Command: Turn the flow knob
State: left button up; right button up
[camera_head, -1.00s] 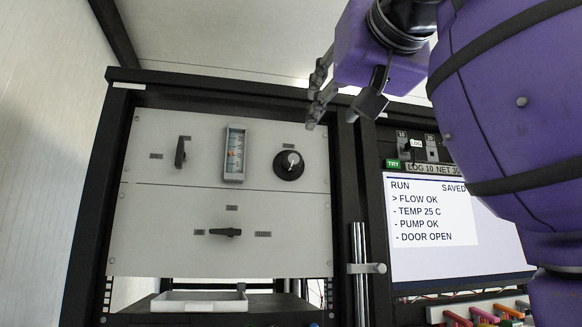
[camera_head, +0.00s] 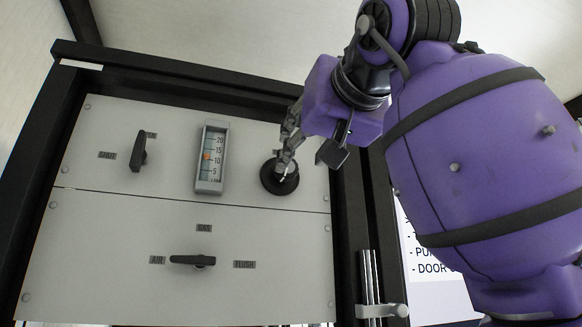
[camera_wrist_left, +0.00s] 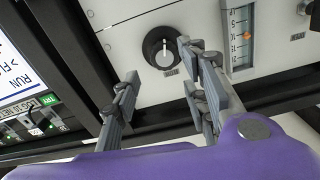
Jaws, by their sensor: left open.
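The flow knob, a round black dial (camera_head: 268,181) with a pale centre, is on the upper grey panel, right of the flow gauge (camera_head: 203,187). The gauge has an orange marker slightly above its 10 mark. My left gripper (camera_head: 286,158) is at the knob in the head view, its fingers partly covering it. In the left wrist view my left gripper (camera_wrist_left: 163,80) is open, and the knob (camera_wrist_left: 152,58) shows beyond the gap between its fingers. The knob's light pointer faces along the picture's vertical. Contact cannot be told. My right gripper is not in view.
A black lever (camera_head: 139,150) is left of the gauge. Another lever (camera_head: 187,260) lies horizontal on the lower panel, between AIR and FLUSH labels. A dark frame post (camera_head: 352,215) and a vertical metal rod (camera_head: 369,280) stand right of the panels. My purple arm hides much of the screen.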

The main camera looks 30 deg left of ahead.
aim_at(291, 165)
pick_arm(q)
jog(key=x, duration=0.6)
jog(key=shift+w+a, duration=0.15)
jog(key=shift+a, duration=0.1)
jog(key=shift+c, duration=0.3)
jog(key=c, duration=1)
jog(key=shift+o, duration=0.2)
jog(key=n, duration=0.4)
jog(key=shift+r, duration=0.15)
